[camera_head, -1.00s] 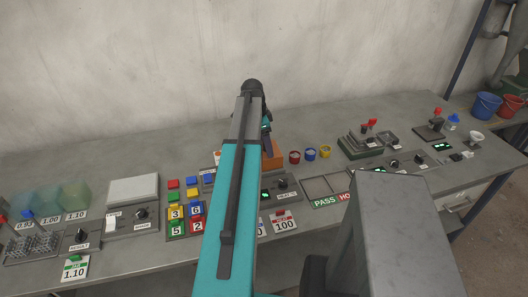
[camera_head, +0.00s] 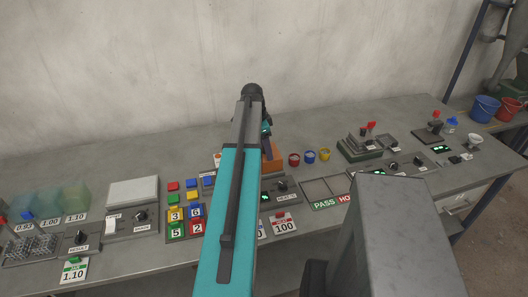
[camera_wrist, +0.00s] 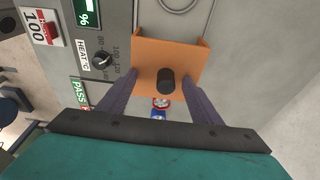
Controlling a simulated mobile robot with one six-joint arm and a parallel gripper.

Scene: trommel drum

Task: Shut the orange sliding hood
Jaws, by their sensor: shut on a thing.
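The orange sliding hood (camera_wrist: 149,56) is in the upper middle of the wrist view, with a dark round knob (camera_wrist: 167,82) on its face. Exactly where the fingertips touch is hard to see. In the head view the hood (camera_head: 277,156) shows only in part, right of my teal arm, which hides the rest of it and most of my gripper.
A heat dial panel (camera_head: 280,188) stands just in front of the hood. Small red, blue and yellow cups (camera_head: 309,156) stand to its right. Coloured blocks (camera_head: 183,198) and a grey box (camera_head: 133,190) lie to the left. The wall is close behind the bench.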

